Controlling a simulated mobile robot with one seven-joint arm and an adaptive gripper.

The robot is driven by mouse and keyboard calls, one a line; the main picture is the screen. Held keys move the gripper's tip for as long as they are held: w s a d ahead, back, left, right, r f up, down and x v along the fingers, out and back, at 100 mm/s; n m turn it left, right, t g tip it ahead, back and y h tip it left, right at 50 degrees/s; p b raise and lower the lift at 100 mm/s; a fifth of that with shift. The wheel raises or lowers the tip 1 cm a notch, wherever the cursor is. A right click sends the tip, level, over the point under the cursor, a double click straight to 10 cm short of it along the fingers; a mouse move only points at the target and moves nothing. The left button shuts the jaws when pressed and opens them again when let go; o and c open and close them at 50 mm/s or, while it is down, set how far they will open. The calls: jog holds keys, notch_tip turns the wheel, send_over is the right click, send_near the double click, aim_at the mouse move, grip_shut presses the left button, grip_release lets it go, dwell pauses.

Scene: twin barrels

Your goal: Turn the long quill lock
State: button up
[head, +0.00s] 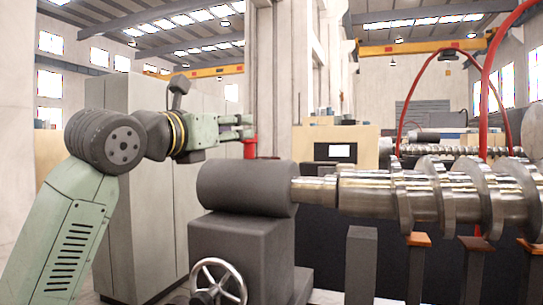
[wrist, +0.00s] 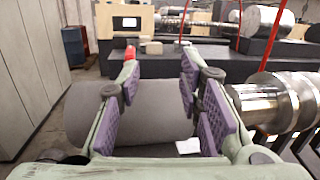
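A short upright red lever (head: 250,148), which looks like the quill lock, stands on top of the dark grey barrel (head: 245,187) near its right end. In the wrist view, a red piece (wrist: 130,52) shows at the tip of the left finger, partly hidden by it. My gripper (head: 247,126) reaches in from the left, level, with its fingertips just above the lever in the head view. In the wrist view my gripper (wrist: 158,70) has its purple-padded fingers wide apart with nothing between them. Whether a finger touches the lever cannot be told.
A handwheel (head: 218,282) sits on the grey pedestal (head: 238,238) below the barrel. A shiny steel shaft (head: 365,192) with large discs runs right from the barrel. Tall grey cabinets (head: 140,220) stand behind my arm. Red hoses (head: 482,110) arch at the right.

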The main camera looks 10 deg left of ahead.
aim_at(249, 146)
jog(key=w+y+p, duration=0.1)
jog(key=w, duration=0.2)
jog(key=w+f+n+y+p, duration=0.1)
jog(key=w, duration=0.3)
jog(key=w+y+p, duration=0.1)
jog(key=w, duration=0.3)
jog(key=shift+w+a+f, duration=0.15)
jog(key=shift+w+a, duration=0.05)
jog(key=shift+a, duration=0.15)
jog(key=shift+w+d+f, duration=0.1)
jog(key=shift+w+d, duration=0.05)
jog(key=shift+w, duration=0.55)
jog(key=shift+c, duration=0.3)
grip_shut()
